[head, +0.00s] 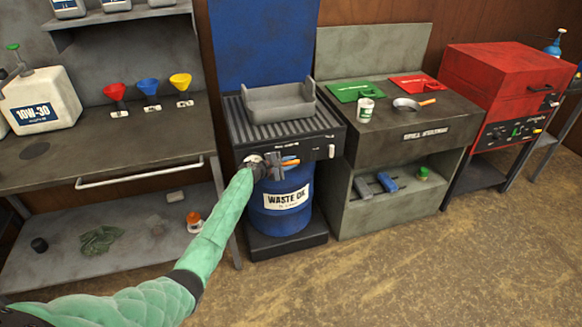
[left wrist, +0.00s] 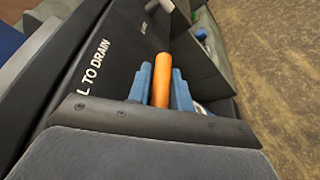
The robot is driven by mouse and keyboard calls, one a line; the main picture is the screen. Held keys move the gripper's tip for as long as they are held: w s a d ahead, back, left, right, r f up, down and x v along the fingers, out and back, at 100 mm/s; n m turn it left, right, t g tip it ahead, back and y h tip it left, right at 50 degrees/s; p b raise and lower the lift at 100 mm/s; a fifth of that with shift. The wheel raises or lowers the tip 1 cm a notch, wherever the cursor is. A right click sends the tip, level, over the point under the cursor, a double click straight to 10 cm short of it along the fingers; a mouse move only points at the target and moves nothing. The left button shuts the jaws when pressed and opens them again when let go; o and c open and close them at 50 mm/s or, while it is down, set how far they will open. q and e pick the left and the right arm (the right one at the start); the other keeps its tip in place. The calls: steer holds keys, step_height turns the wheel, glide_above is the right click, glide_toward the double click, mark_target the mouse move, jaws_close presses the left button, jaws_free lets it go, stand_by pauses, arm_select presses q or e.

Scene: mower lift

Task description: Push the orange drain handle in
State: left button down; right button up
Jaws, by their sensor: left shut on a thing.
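The orange drain handle (head: 291,163) is at the front of the black drain station (head: 290,150), above the blue waste oil drum (head: 283,205). My left gripper (head: 285,162) is at the handle, its arm reaching in from the lower left. In the left wrist view, the orange handle (left wrist: 162,82) lies between the blue fingers of my left gripper (left wrist: 161,88), which are shut on it. The station's front panel beside it shows the words "L TO DRAIN". How far out the handle stands is hard to tell. My right gripper is in neither view.
A grey tray (head: 280,101) sits on the station's ribbed top. A workbench (head: 110,140) with a towel bar (head: 140,174) and funnels is on the left. A grey sorting bench (head: 400,130) and a red cabinet (head: 500,95) are on the right. The front floor is clear.

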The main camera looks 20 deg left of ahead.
arm_select(q)
steer(key=shift+a, duration=0.15)
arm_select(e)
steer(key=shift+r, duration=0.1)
arm_select(q)
steer(key=c, duration=1.6)
jaws_free()
steer(key=shift+c, duration=0.2)
steer(key=o, duration=0.3)
steer(key=shift+w+a+f, duration=0.1)
steer(key=shift+f, duration=0.05)
steer(key=shift+o, duration=0.2)
steer(key=shift+s+a, duration=0.15)
steer(key=shift+s, duration=0.1)
steer(key=b+v, duration=0.1)
steer(key=v, duration=0.6)
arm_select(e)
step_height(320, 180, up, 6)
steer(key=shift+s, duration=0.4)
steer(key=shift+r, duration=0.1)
arm_select(q)
steer(key=shift+s+a, duration=0.1)
